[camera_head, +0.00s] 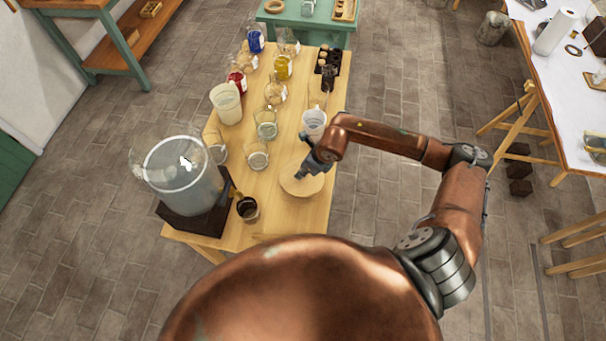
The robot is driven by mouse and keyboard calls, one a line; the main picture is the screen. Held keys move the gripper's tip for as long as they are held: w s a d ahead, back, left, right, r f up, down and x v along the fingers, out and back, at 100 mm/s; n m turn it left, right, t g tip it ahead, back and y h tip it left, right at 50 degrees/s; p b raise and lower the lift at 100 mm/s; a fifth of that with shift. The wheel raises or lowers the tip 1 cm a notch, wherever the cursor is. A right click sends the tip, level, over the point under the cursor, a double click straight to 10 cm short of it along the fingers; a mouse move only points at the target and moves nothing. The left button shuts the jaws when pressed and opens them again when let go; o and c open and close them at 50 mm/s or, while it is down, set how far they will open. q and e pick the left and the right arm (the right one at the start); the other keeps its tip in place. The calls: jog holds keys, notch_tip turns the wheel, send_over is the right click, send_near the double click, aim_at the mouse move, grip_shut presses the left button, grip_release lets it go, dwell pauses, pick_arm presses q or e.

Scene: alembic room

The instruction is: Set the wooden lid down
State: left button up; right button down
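The wooden lid (292,186) is a pale round disc near the front right of the wooden table. I cannot tell whether it rests on the tabletop or hangs just above it. My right gripper (303,173) is over the lid, its fingers pointing down at the lid's top. The fingers are small and dark here, so I cannot tell whether they are shut on the lid. A large glass dispenser (182,182) with an open-looking top stands on a dark base to the left. My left gripper is not in view.
The wooden table (290,225) holds a small dark cup (247,208), glass beakers (257,157), a white pitcher (226,103) and several jars and flasks behind. A white measuring cup (314,122) stands behind the lid. Bare tabletop lies in front of the lid.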

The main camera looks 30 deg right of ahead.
jog(key=shift+f, duration=1.5)
jog(key=c, duration=1.7)
grip_release()
jog(key=shift+r, duration=0.15)
jog(key=v, duration=1.2)
